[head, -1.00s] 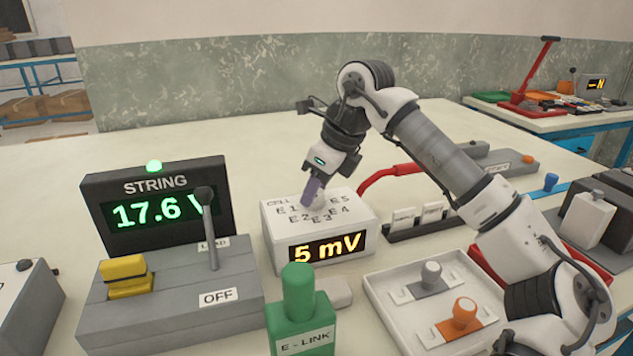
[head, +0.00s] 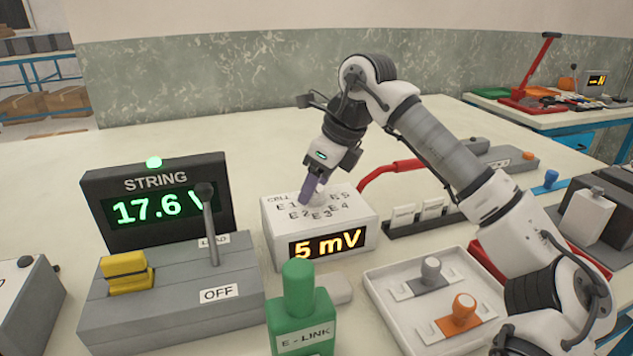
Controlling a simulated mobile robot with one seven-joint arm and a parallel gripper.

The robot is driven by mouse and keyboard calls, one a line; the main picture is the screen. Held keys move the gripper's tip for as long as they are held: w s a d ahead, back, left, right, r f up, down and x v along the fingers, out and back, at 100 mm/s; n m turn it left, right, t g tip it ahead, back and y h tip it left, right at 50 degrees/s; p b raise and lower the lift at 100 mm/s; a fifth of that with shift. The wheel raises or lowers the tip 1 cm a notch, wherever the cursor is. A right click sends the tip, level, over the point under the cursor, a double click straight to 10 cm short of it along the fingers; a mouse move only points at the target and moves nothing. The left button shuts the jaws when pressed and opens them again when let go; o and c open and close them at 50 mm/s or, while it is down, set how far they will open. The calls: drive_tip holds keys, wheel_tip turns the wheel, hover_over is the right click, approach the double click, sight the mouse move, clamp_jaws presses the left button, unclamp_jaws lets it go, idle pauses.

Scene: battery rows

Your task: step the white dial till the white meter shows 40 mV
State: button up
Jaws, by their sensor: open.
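A STRING display (head: 153,183) reading 17.6 V stands left, behind a grey box with a lever (head: 211,225) marked OFF. A green E-LINK block (head: 299,310) stands in front of the meter. A white tray (head: 378,287) and a red cable (head: 385,172) are right.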

drive_tip(key=p+v, duration=0.1)
drive_tip(key=v, duration=1.2)
drive_tip(key=shift+r, duration=0.25)
drive_tip(key=shift+s, duration=0.1)
